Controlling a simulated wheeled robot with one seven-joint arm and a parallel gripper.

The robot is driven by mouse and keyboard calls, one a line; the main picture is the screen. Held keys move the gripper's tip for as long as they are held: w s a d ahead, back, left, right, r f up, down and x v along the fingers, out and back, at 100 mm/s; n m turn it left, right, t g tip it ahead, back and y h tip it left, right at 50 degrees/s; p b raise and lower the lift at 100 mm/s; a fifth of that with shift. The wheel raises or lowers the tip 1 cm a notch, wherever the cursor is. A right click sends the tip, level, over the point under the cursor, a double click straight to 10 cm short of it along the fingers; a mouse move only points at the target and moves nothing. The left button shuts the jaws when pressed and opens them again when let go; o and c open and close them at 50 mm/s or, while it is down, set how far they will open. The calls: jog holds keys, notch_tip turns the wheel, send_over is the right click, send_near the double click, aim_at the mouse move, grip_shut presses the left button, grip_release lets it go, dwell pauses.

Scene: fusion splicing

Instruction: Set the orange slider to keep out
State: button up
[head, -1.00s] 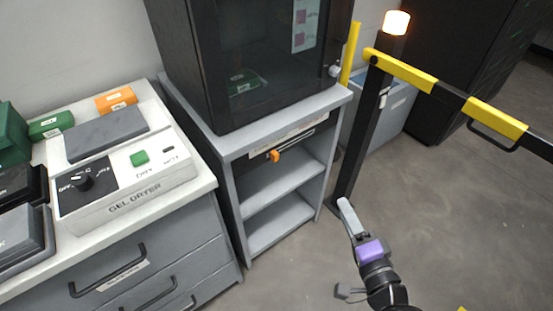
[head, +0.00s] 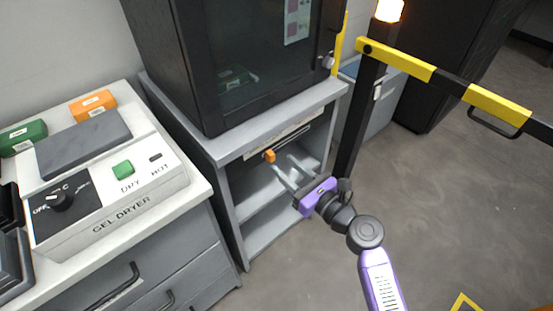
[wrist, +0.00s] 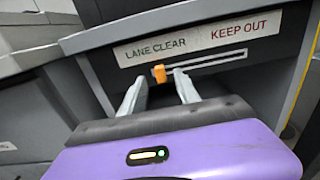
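The orange slider (wrist: 159,73) sits in a slot under a label strip on the front of the grey stand. It is at the left part of the slot, below the words LANE CLEAR (wrist: 153,48). The words KEEP OUT (wrist: 239,28) are to its right. In the head view the slider (head: 269,156) shows just beyond my gripper (head: 284,170). My purple gripper is open, its two grey fingers (wrist: 160,82) pointing at the panel. In the wrist view the slider appears between the fingertips, nearer the left one. I cannot tell whether they touch it.
A dark cabinet (head: 230,60) stands on the grey shelf stand (head: 232,148). A yellow-and-black barrier arm (head: 440,80) and its dark post (head: 360,115) are close on the right. A gel dryer (head: 110,205) sits on the left counter. Open floor lies at right.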

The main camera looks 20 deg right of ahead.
aim_at(273, 157)
jog(key=shift+x, duration=2)
grip_shut()
